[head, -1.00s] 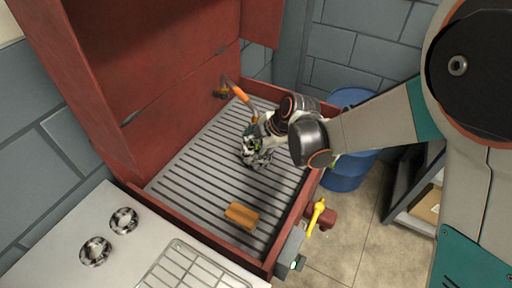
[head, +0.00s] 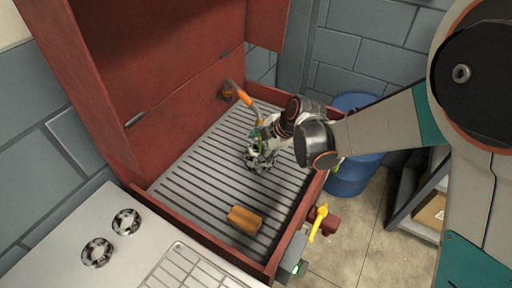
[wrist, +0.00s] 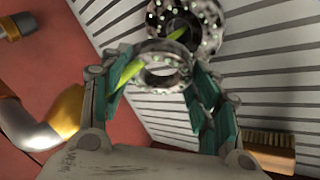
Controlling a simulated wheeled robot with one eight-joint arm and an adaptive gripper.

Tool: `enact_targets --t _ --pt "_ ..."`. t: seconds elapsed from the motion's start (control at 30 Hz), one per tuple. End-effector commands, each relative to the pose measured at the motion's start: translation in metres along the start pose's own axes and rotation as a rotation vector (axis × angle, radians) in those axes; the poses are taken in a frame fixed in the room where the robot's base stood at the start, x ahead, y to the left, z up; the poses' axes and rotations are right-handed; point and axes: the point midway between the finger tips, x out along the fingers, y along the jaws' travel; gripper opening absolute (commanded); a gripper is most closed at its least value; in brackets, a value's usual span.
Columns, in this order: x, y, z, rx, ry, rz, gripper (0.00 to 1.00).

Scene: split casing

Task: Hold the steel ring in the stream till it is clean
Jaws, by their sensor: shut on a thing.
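My gripper (wrist: 158,85) is shut on a steel ring (wrist: 163,75), holding it between its teal fingers. The ring is grey with dark specks and spots on its visible face. In the head view my gripper (head: 258,146) is over the slatted grate, just below the orange-tipped spout (head: 243,97). The spout also shows in the wrist view (wrist: 38,128), left of the fingers. A yellow-green stream (wrist: 126,72) runs past the left finger toward the ring and shows again beyond it. Part of it is hidden by the ring and finger. A larger dark, speckled round piece (wrist: 190,15) is beyond the ring.
A brush (head: 244,219) lies on the grate (head: 195,195) of the red basin. A yellow-handled valve (head: 318,221) is at its right outer side. Two speckled rings (head: 126,222) (head: 97,252) and a wire rack (head: 190,272) are on the pale top at front left.

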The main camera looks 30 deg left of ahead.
Motion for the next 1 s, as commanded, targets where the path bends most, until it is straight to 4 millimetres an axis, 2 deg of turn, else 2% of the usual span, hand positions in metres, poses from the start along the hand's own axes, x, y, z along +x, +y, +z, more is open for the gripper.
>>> enact_targets --t 0.4,1.0 --pt "-0.003 0.0 0.007 0.003 -0.002 0.003 0.18" --pt "0.002 0.002 -0.005 0.002 0.0 0.002 0.18"
